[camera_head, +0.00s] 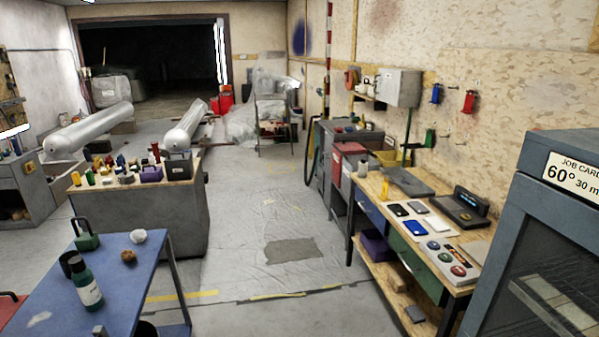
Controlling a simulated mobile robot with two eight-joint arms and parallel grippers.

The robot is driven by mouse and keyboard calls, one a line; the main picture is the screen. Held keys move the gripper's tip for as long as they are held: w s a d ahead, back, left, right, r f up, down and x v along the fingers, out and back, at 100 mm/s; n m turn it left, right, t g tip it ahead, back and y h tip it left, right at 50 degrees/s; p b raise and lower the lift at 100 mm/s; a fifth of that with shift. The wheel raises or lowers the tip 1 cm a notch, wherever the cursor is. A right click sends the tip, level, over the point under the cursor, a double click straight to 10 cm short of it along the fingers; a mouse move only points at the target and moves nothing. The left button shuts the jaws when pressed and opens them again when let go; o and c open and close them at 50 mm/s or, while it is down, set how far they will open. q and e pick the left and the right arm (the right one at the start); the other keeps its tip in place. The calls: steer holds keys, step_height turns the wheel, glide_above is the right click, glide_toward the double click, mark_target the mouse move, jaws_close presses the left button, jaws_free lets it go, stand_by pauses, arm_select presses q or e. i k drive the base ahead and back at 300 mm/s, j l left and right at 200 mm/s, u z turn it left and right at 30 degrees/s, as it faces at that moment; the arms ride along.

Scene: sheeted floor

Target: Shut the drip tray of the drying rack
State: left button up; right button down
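A tall grey cabinet (505,250) stands at the right edge, cut off by the frame. It carries a white card (572,177) reading "JOB CARD 60° 30 m". Through its dark front, pale slatted shelves (545,303) show low down. I cannot tell whether this cabinet is the drying rack. No drip tray can be made out for certain, so its state does not show. Neither of my grippers is in view.
A blue table (125,265) with a bottle (86,283) stands at the left front. A wooden-topped workbench (455,290) with cards and devices runs along the right wall. Between them the sheeted floor (235,240) is clear, with a grey patch (290,251).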

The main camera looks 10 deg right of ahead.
mark_target(412, 186)
steer(key=i+l+z, duration=0.3)
steer(key=i, duration=1.6)
steer(key=i+j+z, duration=0.1)
steer(key=i+z, duration=0.2)
steer(key=i, duration=1.6)
